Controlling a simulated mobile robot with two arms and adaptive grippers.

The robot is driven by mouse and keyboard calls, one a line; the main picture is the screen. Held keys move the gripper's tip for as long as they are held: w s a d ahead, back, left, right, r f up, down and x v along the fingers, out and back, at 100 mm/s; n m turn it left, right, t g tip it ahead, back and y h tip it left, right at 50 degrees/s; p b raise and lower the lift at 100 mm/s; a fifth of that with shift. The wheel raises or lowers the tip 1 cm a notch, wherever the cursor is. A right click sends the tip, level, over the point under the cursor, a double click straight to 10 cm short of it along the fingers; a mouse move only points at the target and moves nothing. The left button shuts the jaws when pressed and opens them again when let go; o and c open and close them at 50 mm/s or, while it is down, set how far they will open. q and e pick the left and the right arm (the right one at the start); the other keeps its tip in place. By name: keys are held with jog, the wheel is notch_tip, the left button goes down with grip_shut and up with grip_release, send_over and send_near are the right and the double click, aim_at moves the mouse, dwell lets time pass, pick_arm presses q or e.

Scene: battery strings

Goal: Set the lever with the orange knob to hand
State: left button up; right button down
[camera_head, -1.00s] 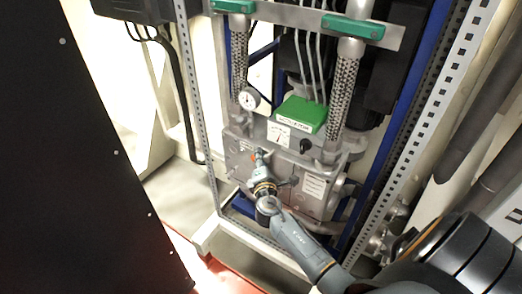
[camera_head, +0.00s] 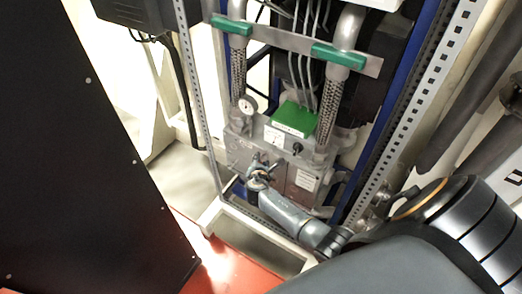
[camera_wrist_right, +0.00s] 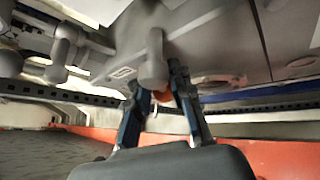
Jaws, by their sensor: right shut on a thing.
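The grey lever (camera_wrist_right: 154,62) hangs down from the metal housing in the right wrist view. Its orange knob (camera_wrist_right: 163,97) shows between the two dark fingers of my right gripper (camera_wrist_right: 163,88). The gripper is shut on the knob, and the fingers cover part of it. In the head view my right gripper (camera_head: 259,174) is at the front of the grey control housing (camera_head: 305,178) and hides most of the lever there. I cannot read any position marking for the lever. My left gripper is not in view.
A perforated upright (camera_head: 440,75) stands at right and a thin one at left. A large black panel (camera_head: 75,170) fills the left side. A pale frame bar (camera_head: 212,215) runs below.

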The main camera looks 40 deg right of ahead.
jog(key=shift+s+a+f, duration=0.3)
jog(key=shift+a+f, duration=0.05)
jog(key=shift+f, duration=0.15)
jog(key=c, duration=1.3)
grip_release()
jog(key=shift+o, duration=0.7)
jog(key=shift+w+d+r, duration=0.1)
jog(key=shift+w+r, duration=0.1)
jog(key=shift+w, duration=0.05)
jog(key=v, duration=1.2)
